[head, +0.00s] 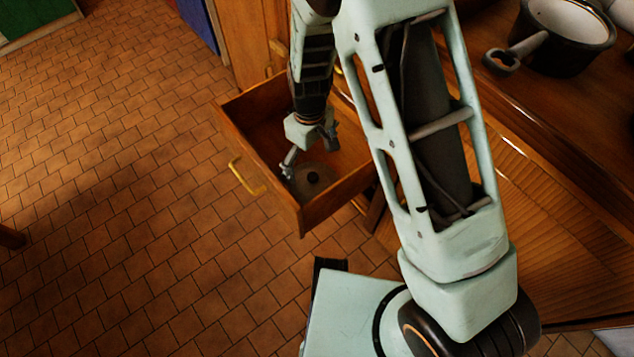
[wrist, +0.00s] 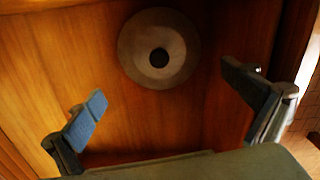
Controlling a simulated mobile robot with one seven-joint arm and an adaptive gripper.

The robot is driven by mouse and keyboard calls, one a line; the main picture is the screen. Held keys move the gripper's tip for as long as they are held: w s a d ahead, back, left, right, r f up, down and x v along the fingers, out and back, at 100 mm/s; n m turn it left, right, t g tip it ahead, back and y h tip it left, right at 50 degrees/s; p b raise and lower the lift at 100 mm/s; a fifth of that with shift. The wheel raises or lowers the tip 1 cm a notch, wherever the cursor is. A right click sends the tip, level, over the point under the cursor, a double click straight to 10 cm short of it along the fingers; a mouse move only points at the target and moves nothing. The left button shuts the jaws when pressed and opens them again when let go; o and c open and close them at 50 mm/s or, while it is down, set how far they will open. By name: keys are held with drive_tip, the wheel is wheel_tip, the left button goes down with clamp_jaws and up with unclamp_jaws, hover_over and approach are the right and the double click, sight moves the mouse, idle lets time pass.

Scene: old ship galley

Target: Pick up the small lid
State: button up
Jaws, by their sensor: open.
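The small lid is a round, greyish disc with a dark knob at its centre. It lies in the open wooden drawer, and in the head view the lid (head: 318,190) is near the drawer's front corner, partly behind my gripper. In the wrist view the lid (wrist: 180,62) lies flat on the drawer floor, beyond my fingertips. My gripper (head: 308,160) reaches down into the drawer, beside and above the lid. In the wrist view my gripper (wrist: 165,88) has its fingers wide apart with nothing between them, and the lid shows ahead of the gap.
The drawer (head: 258,170) has raised wooden walls around the lid and a brass handle (head: 246,176) on its front. A dark pot (head: 565,38) stands on the wooden counter (head: 530,100) at right. The tiled floor (head: 110,190) at left is clear.

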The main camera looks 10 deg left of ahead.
sight(313, 176)
drive_tip(key=f+b, duration=0.1)
drive_tip(key=f, duration=0.3)
drive_tip(key=f+b, duration=0.2)
drive_tip(key=f, duration=0.3)
drive_tip(key=shift+s+d, duration=0.15)
drive_tip(key=shift+d, duration=0.05)
